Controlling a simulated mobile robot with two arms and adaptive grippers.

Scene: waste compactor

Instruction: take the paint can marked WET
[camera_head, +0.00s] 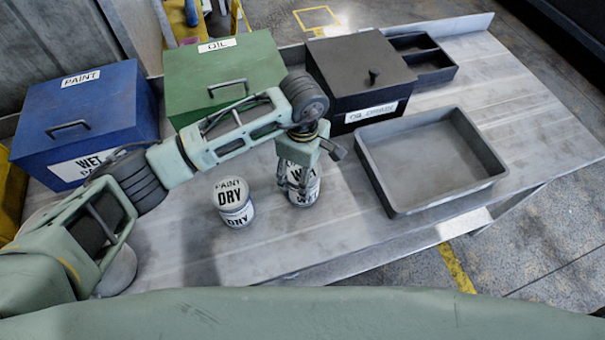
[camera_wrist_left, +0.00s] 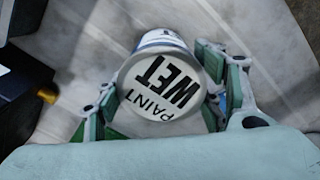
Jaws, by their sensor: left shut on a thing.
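The white paint can marked WET (camera_head: 311,192) stands upright on the table, right of the can marked DRY (camera_head: 234,202). My left gripper (camera_head: 297,180) comes down over the WET can from above and is shut on it, with fingers on its sides. In the left wrist view the lid of the WET can (camera_wrist_left: 160,88) reads PAINT WET, and the left gripper's fingers (camera_wrist_left: 160,105) lie on both sides of it. Part of the can is hidden by the gripper in the head view. My right gripper is not in view.
Behind are a blue PAINT box (camera_head: 115,110), a green OIL box (camera_head: 225,65) and a black OIL DRAIN box (camera_head: 350,65). An empty grey tray (camera_head: 380,180) lies to the right. The table's front right is clear.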

